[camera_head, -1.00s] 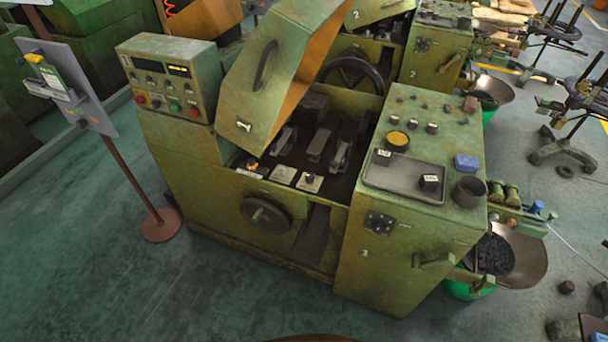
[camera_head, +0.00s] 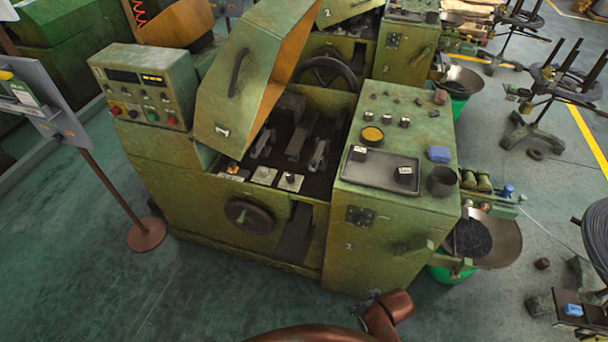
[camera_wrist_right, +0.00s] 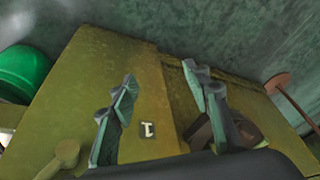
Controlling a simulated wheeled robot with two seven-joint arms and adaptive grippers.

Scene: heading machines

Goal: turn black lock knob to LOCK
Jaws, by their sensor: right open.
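In the head view, a small black knob (camera_head: 291,178) stands on a pale plate inside the open front of the green machine (camera_head: 245,252). It is the rightmost of several such plates; its markings are too small to read, and I cannot tell its setting or whether it is the lock knob. My right gripper (camera_wrist_right: 160,80) is open and empty in the right wrist view, over the machine's front panel beside a label "1". The knob cannot be made out there. My left gripper is not in view.
The raised hood (camera_head: 240,90) stands over the opening's left side. A handwheel (camera_head: 249,216) sticks out in front. A tray (camera_head: 381,169) lies on the right cabinet. A sign stand (camera_head: 145,234) is at left, a metal chute (camera_head: 500,240) at right. Floor in front is clear.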

